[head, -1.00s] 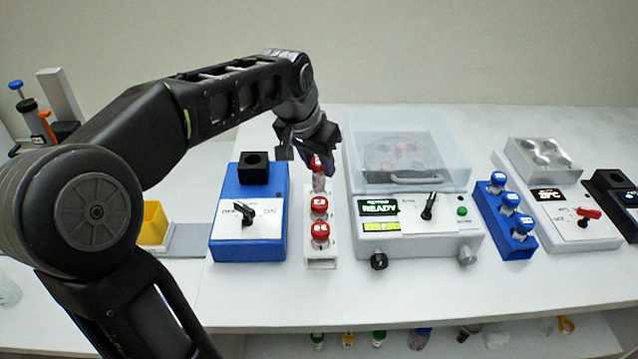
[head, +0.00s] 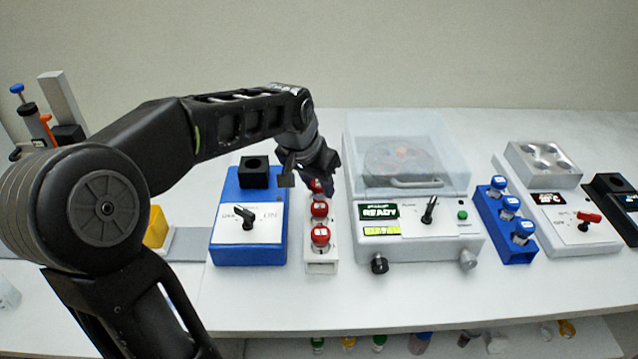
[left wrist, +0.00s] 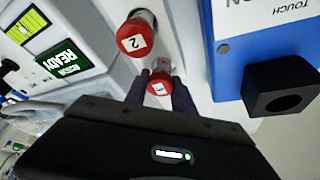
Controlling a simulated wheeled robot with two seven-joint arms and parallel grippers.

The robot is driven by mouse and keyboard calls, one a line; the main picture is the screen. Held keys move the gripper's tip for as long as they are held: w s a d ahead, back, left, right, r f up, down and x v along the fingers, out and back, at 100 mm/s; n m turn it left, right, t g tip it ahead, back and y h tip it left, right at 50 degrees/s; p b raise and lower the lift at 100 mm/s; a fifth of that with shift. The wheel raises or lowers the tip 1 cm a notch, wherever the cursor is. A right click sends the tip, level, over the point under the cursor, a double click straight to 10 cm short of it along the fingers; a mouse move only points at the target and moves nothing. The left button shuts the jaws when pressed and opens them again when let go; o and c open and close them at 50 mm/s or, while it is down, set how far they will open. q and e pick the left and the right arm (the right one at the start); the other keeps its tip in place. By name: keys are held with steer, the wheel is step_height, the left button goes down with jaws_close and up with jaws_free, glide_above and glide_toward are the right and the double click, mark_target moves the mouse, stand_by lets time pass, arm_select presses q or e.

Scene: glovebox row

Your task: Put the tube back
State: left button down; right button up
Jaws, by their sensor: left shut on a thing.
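A red-capped tube (head: 316,185) is at the back end of the white rack (head: 321,267); its cap, marked 1, shows in the left wrist view (left wrist: 160,84). My left gripper (head: 310,178) is shut on this tube from above, one finger on each side. Its body is mostly hidden, so I cannot tell whether it is fully seated. Two more red-capped tubes stand in the rack in front of it, a middle one (head: 319,209) and a front one (head: 320,236). My right gripper is not in view.
A blue mixer (head: 248,240) with a black cup holder (head: 254,171) stands close left of the rack. A centrifuge (head: 430,250) with a clear lid and READY display stands close right. A blue rack (head: 517,250) of blue-capped tubes is further right.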

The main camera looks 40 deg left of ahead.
arm_select(q)
steer(key=shift+f, duration=0.2)
steer(key=c, duration=1.1)
jaws_free()
steer(key=shift+o, duration=0.2)
steer(key=shift+r, duration=0.1)
steer(key=shift+r, duration=0.25)
steer(key=v, duration=1.1)
steer(key=shift+s+r, duration=0.15)
steer(key=shift+r, duration=0.25)
steer(key=shift+f, duration=0.1)
